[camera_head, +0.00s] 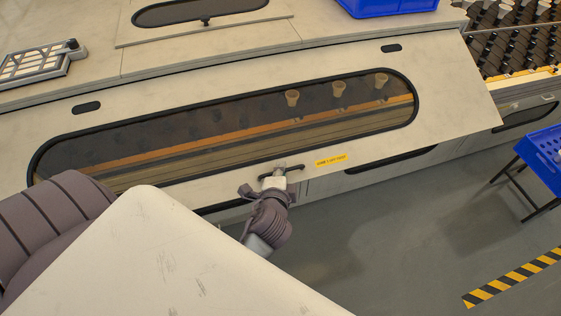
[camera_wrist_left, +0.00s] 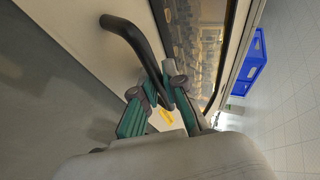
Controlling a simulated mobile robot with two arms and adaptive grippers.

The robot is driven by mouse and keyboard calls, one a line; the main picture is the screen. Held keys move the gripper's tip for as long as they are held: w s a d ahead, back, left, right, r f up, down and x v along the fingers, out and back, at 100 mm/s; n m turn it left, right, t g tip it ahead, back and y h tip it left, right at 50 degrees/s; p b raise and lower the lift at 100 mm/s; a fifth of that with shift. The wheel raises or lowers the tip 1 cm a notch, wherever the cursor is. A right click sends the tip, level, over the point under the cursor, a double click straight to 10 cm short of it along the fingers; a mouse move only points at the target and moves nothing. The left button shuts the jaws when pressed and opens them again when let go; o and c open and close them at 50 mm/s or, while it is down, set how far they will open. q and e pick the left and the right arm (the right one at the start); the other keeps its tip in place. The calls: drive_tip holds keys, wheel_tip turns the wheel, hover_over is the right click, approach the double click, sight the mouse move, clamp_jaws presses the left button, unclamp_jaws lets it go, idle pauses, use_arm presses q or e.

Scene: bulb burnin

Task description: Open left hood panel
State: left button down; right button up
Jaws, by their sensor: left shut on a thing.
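The left hood panel (camera_head: 215,162) is a pale sloped panel with a long dark rounded window (camera_head: 230,135); it lies closed on the machine. A black bar handle (camera_head: 293,167) sits at its lower edge, left of a yellow label (camera_head: 331,160). My left gripper (camera_head: 274,178) is at this handle. In the left wrist view the curved black handle (camera_wrist_left: 140,45) runs down between the fingers of the gripper (camera_wrist_left: 172,98), which are shut on it. Bulb-like pale pieces (camera_head: 339,89) show through the window. My right gripper is in neither view.
A blue crate (camera_head: 388,6) stands on top of the machine. A blue perforated bin (camera_head: 543,158) on a dark stand is at the right. Racks of dark parts (camera_head: 508,45) lie at the upper right. The grey floor (camera_head: 400,230) before the machine is clear, with black-yellow tape (camera_head: 515,277).

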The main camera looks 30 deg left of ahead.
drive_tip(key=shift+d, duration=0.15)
use_arm(q)
drive_tip(key=c, duration=1.5)
unclamp_jaws()
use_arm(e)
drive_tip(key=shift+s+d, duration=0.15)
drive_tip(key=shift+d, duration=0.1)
use_arm(q)
drive_tip(key=shift+r, duration=0.1)
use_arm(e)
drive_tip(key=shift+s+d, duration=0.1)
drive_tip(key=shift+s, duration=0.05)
